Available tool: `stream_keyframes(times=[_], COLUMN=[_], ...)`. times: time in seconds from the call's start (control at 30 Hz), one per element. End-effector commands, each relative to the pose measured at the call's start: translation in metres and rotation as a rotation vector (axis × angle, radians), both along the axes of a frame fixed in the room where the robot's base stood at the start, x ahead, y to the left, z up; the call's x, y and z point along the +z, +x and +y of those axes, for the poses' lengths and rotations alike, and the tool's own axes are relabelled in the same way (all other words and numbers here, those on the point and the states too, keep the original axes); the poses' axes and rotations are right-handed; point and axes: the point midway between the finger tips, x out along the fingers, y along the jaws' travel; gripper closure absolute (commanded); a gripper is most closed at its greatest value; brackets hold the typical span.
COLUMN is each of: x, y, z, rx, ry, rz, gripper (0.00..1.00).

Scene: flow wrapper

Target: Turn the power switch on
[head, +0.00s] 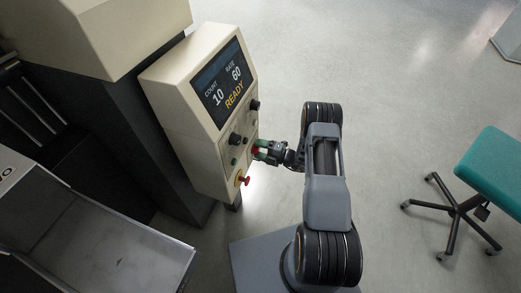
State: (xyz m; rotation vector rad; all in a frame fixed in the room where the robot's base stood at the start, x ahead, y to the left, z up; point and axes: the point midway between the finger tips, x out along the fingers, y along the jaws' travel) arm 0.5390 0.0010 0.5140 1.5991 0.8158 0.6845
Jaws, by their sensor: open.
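The control panel (182,100) is a cream box with a sloped screen (224,84) that reads COUNT 10, RATE 60 and READY. Below the screen are a black knob (254,105) at the right and another black knob (236,139) at the lower left. A green button (234,162) sits below that knob. No label shows clearly enough to tell which control is the power switch. My gripper (262,151) is open, close in front of the right part of the panel. It covers part of the panel face there, beside a red part. Contact cannot be told.
A red mushroom button (244,181) on a yellow base sticks out at the panel's lower edge. A metal tray (110,245) lies at the lower left. A teal stool (493,170) stands at the right on open grey floor (400,90).

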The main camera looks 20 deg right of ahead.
Motion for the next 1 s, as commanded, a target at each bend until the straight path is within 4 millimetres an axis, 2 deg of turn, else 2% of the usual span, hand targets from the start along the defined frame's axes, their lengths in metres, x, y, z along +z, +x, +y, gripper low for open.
stream_keyframes(times=[0.23,0.7,1.0], x=[0.001,0.001,0.000], y=[-0.008,-0.062,-0.079], z=[-0.014,-0.087,-0.110], rx=[-0.005,-0.005,-0.002], ry=[-0.001,0.000,0.001], rz=[0.001,0.000,0.000], gripper=[0.34,0.34,0.34])
